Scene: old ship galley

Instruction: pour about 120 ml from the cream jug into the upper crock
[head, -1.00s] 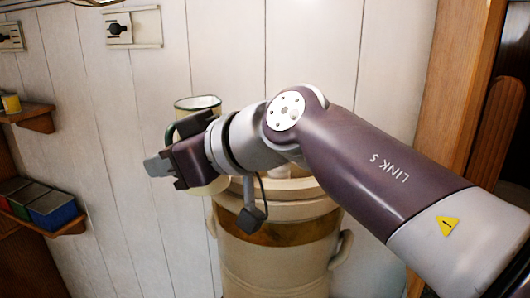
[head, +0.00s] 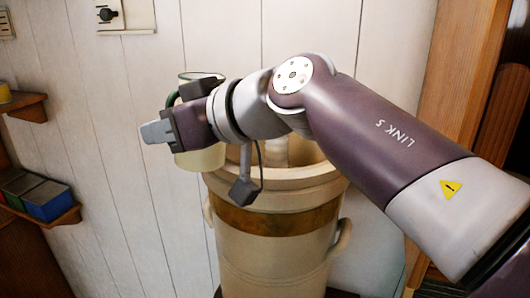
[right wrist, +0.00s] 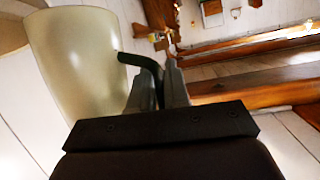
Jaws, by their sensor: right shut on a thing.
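The cream jug (head: 203,161), pale with a green rim, is held nearly upright at the left of the crock, above its rim level. My right gripper (head: 158,131) is shut on the jug's dark handle, which shows in the right wrist view (right wrist: 138,62) beside the pale jug body (right wrist: 75,65). The jug's contents are hidden. The large cream crock (head: 275,219) has a brown band and side handles. Its opening is partly visible behind my right wrist. Whether it is two stacked crocks is unclear. My left gripper is out of view.
A pale plank wall (head: 310,40) stands close behind the crock. A wooden post (head: 455,85) is at the right. At the left, a low shelf holds coloured boxes (head: 45,200), and a small shelf (head: 28,107) is above it. A wall fitting (head: 110,15) is at the top.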

